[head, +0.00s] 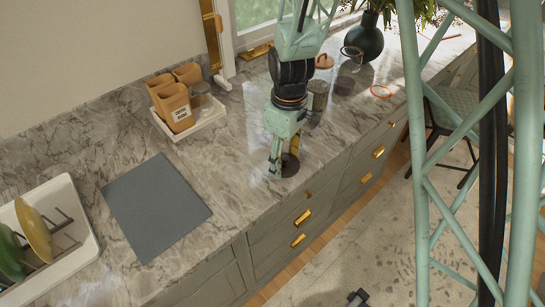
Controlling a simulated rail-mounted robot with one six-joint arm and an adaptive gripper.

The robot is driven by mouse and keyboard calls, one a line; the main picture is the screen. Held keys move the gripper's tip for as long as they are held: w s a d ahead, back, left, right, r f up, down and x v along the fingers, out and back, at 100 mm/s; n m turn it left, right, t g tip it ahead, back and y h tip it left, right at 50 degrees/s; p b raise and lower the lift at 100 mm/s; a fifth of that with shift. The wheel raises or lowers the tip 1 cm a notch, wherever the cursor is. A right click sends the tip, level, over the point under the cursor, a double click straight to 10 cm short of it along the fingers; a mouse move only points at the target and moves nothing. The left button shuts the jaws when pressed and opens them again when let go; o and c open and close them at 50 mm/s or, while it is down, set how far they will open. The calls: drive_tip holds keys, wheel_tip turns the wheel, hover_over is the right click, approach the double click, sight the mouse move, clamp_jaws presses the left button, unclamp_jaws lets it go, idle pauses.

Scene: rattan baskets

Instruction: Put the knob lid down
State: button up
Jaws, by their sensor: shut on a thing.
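My gripper (283,161) is low over the marble counter near its front edge, fingers pointing down. It is shut on the knob lid (290,168), a small dark brown disc at the fingertips. The fingers hide part of the lid, and its knob cannot be made out. I cannot tell whether the lid touches the counter or hangs just above it.
A grey mat (156,207) lies left of my gripper. A white tray (211,115) with tan canisters stands behind. A dish rack (62,190) is far left.

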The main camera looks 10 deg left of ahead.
drive_tip(key=shift+w+a+f, duration=0.15)
drive_tip(key=shift+w+a, duration=0.6)
drive_tip(key=shift+a, duration=0.35)
drive_tip(key=shift+w+a+f, duration=0.1)
drive_tip(key=shift+w+a, duration=0.6)
drive_tip(key=shift+a, duration=0.35)
drive_tip(key=shift+w+a, duration=0.1)
drive_tip(key=shift+a, duration=0.05)
drive_tip(key=shift+w+a+f, duration=0.1)
drive_tip(key=shift+a+f, duration=0.05)
drive_tip(key=shift+a, duration=0.05)
drive_tip(key=shift+f, duration=1.65)
drive_tip(key=shift+f, duration=0.15)
drive_tip(key=o, duration=0.8)
drive_tip(key=shift+o, duration=0.4)
